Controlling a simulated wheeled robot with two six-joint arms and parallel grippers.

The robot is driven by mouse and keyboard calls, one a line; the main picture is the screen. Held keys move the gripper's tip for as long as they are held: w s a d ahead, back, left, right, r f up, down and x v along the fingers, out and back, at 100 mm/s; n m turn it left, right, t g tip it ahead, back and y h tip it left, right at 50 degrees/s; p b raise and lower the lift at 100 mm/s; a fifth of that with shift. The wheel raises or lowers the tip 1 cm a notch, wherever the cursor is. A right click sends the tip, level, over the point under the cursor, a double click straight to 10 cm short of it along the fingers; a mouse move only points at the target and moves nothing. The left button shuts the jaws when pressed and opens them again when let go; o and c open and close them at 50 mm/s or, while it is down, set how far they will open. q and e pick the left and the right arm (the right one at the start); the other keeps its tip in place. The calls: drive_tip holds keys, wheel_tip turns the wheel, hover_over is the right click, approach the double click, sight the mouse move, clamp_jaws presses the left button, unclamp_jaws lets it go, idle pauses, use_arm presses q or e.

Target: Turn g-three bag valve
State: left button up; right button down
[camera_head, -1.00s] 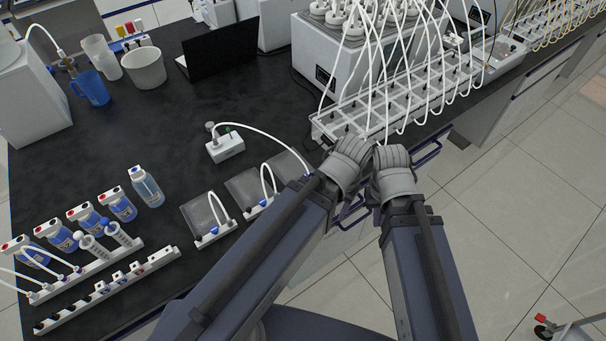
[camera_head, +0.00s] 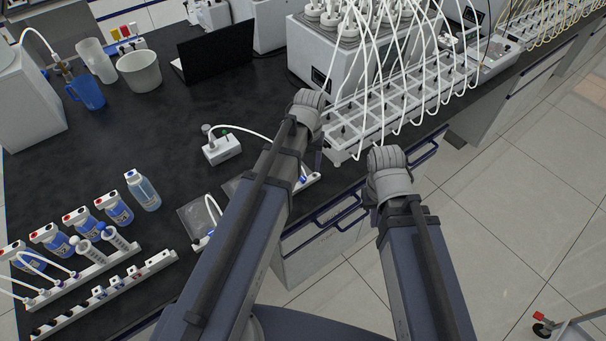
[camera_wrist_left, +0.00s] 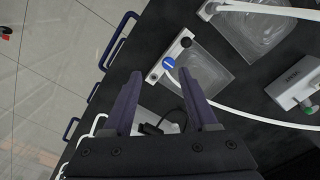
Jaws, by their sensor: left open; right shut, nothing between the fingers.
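A blue round valve (camera_wrist_left: 168,63) with a white line sits on the white bar (camera_wrist_left: 171,48) of a clear bag (camera_wrist_left: 222,62) in the left wrist view. I cannot read a label on it. The valve also shows in the head view (camera_head: 303,179), at the table's front edge. My left gripper (camera_wrist_left: 158,80) is open, its fingertips either side of the valve's near edge and apart from it. In the head view my left gripper (camera_head: 318,160) mostly hides behind my wrist. My right gripper (camera_head: 370,190) is shut and empty, mostly hidden, over the front of the bench.
Another bag (camera_head: 195,219) lies to the left, partly covered by my left arm. A white device (camera_head: 222,149) with a tube stands behind. A white tube rack (camera_head: 400,105) is close on the right. Blue bottles and racks fill the left. Drawer handles (camera_head: 342,212) jut out below the edge.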

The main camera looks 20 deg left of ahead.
sight(303, 178)
use_arm(q)
drive_tip(key=shift+w+a+n, duration=0.3)
drive_tip(key=shift+w+a, duration=0.45)
drive_tip(key=shift+a, duration=0.1)
wheel_tip(303, 178, down, 8)
drive_tip(key=b, duration=0.8)
drive_tip(key=shift+r, duration=0.1)
drive_tip(key=shift+c, duration=0.4)
clamp_jaws()
